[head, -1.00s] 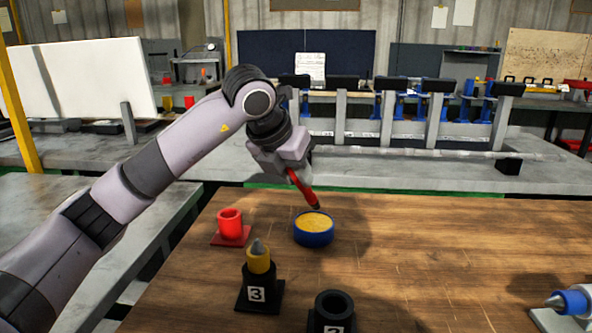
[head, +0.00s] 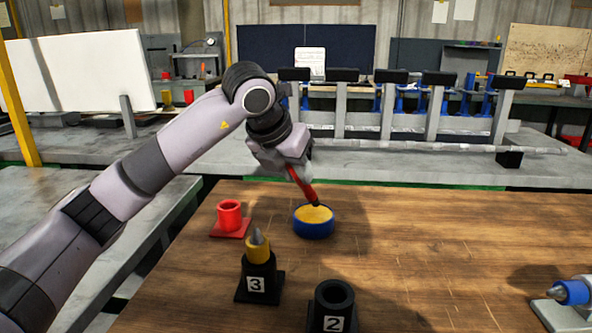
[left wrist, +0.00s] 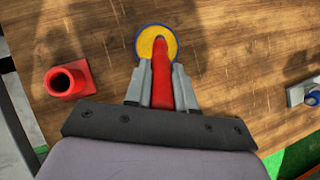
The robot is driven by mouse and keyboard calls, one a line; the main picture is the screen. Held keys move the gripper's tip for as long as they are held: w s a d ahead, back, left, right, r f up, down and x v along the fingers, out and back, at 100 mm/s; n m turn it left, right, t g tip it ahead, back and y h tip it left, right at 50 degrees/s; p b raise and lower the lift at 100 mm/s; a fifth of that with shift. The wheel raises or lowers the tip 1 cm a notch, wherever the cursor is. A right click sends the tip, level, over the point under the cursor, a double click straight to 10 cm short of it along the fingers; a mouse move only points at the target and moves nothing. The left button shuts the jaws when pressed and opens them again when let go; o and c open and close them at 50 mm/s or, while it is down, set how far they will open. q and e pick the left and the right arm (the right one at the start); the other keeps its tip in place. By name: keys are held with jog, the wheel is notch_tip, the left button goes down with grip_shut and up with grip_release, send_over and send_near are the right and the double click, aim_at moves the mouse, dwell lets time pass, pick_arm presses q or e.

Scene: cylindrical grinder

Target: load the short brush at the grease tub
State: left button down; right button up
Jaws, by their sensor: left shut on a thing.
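My left gripper (head: 290,168) is shut on a red short brush (head: 304,186), which tilts down to the right. The brush's dark tip is at the yellow grease in the blue-rimmed grease tub (head: 314,230); I cannot tell how deep it reaches. In the left wrist view the brush (left wrist: 162,85) runs between the fingers of the left gripper (left wrist: 160,85), with its end over the grease of the tub (left wrist: 140,36). A red holder (head: 230,216), an open cup on a square base, stands empty left of the tub. My right gripper is not in view.
A black holder marked 3 (head: 258,285) holds a yellow piece with a grey cone tip. A black holder marked 2 (head: 332,308) is open on top. A blue and grey pointed part (head: 572,292) sits at the right edge. The table's middle right is clear.

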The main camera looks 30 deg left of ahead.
pick_arm(q)
jog(key=shift+f+b, duration=0.55)
jog(key=shift+f, duration=0.2)
dwell(0.8)
jog(key=shift+r, duration=0.1)
jog(key=shift+r+p, duration=2.9)
jog(key=shift+r, duration=0.6)
jog(key=shift+f, duration=0.1)
